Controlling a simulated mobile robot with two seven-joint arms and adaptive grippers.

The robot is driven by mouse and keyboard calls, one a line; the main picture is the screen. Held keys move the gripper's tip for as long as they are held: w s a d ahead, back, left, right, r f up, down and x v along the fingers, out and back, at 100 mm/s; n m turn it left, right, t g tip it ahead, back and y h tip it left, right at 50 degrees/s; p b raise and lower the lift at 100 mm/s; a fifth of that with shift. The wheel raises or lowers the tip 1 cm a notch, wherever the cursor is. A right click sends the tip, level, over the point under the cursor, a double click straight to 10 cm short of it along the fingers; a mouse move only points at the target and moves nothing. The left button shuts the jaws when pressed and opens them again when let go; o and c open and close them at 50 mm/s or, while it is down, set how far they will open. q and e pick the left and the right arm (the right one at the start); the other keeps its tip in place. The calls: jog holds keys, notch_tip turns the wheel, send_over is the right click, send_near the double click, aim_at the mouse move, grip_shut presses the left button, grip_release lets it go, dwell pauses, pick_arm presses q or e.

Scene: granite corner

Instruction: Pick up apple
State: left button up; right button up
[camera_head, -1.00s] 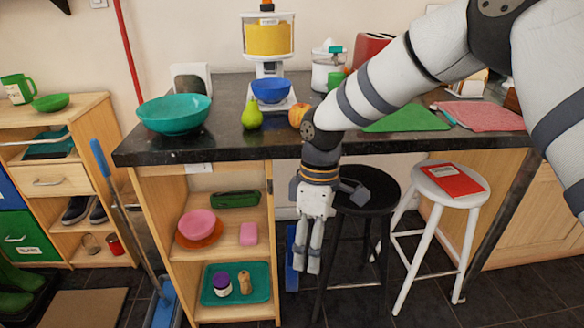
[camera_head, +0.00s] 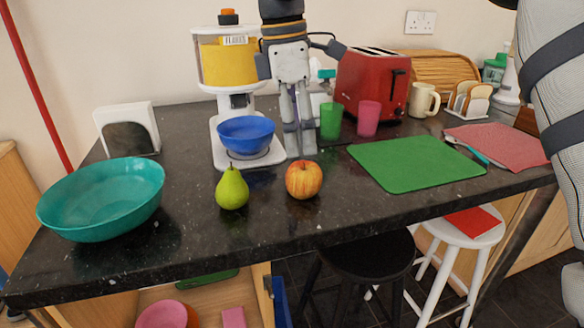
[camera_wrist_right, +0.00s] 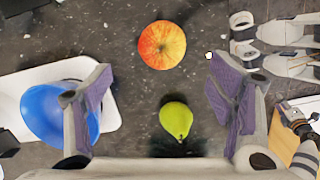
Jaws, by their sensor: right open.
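A red and yellow apple (camera_head: 303,180) stands on the dark granite counter, just right of a green pear (camera_head: 232,188). My right gripper (camera_head: 299,150) points down over the counter, behind and above the apple in the head view. It is open and empty. In the right wrist view the apple (camera_wrist_right: 162,45) lies beyond the two fingers (camera_wrist_right: 158,95), near the top middle. The pear (camera_wrist_right: 176,120) shows between the fingers, lower down. My left gripper is not in view.
A blue bowl (camera_head: 246,134) sits on a white scale (camera_head: 223,158) left of the gripper. A teal bowl (camera_head: 101,198) is at the left. Green and pink cups (camera_head: 368,118), a red toaster (camera_head: 374,82) and a green mat (camera_head: 415,164) are at the right. The counter's front strip is clear.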

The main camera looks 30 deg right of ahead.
aim_at(303, 166)
jog(key=f, duration=0.5)
jog(key=s+d+f, duration=0.1)
jog(key=f, duration=0.2)
jog(key=shift+f, duration=0.35)
jog(key=shift+d+f, duration=0.1)
jog(key=shift+f, duration=0.15)
jog(key=c, duration=1.3)
